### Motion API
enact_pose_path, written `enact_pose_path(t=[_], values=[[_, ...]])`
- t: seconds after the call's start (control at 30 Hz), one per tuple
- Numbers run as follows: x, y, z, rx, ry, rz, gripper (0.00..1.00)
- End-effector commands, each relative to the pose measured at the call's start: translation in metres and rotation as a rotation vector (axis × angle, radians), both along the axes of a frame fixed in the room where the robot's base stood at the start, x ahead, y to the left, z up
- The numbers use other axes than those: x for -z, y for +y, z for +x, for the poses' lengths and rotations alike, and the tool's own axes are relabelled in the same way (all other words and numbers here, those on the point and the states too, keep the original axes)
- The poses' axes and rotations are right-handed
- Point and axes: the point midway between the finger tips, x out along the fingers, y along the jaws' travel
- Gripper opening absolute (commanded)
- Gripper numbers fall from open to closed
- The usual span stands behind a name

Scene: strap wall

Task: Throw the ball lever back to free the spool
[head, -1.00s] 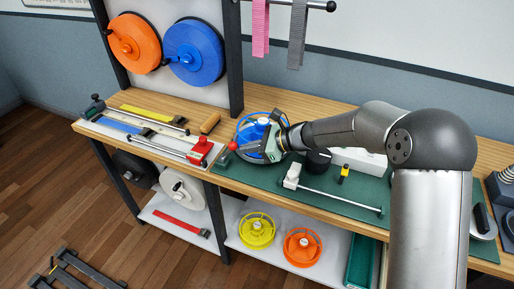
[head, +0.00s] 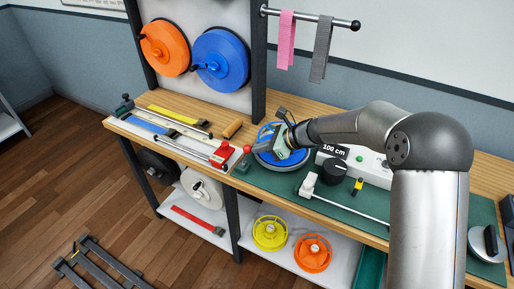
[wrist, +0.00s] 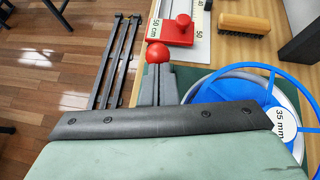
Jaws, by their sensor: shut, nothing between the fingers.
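The red ball of the lever (head: 247,149) stands at the bench's front edge, left of the blue spool (head: 263,163). In the wrist view the ball (wrist: 157,53) shows just beyond my fingertips; I cannot tell whether they touch it. The lever's arm below the ball is hidden behind my fingers. My gripper (head: 258,152) reaches over the spool from the right, and its fingers (wrist: 157,72) are together and empty. The spool's blue rim and spokes (wrist: 235,90) and its white "35 mm" hub label lie right of the fingers in the wrist view.
A red clamp block (head: 221,155) sits on the measuring rail left of the lever. A wooden-backed brush (head: 232,128) lies behind. A black dial (head: 334,171) and a metal rod (head: 350,207) occupy the green mat to the right. Spools stand on the shelf below.

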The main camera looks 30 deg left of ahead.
Motion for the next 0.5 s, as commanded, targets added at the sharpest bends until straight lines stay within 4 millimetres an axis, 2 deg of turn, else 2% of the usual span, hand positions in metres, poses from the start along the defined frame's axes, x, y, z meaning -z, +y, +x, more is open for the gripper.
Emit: enact_pose_path(t=[0.1,0.5], values=[[-0.009,0.010,0.001,0.003,0.002,0.002,0.00],[-0.018,0.050,-0.001,0.003,0.002,0.003,0.00]])
